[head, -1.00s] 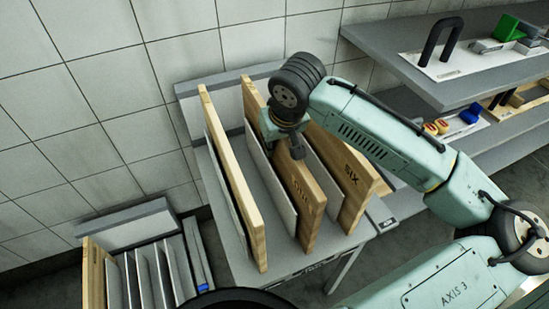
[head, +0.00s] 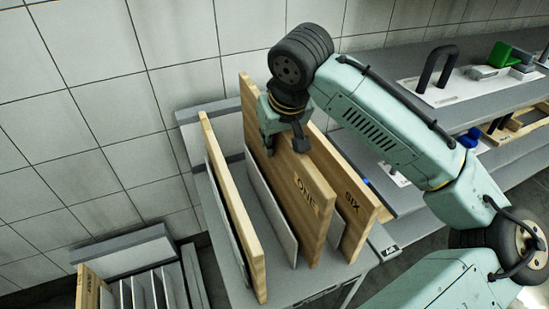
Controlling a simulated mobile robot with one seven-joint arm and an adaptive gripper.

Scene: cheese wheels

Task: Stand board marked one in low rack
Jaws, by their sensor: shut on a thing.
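The wooden board marked ONE (head: 306,207) stands upright in the taller rack (head: 283,283), between grey dividers. My gripper (head: 285,147) is shut on the upper edge of this board, one finger on each side. The board's top corner rises above its neighbours at the back.
A board marked SIX (head: 357,205) stands just right of board ONE. Another wooden board (head: 232,205) stands to its left. Grey shelves (head: 455,110) with a black handle (head: 436,68) and a green block (head: 499,54) are at the right. A tiled wall stands behind.

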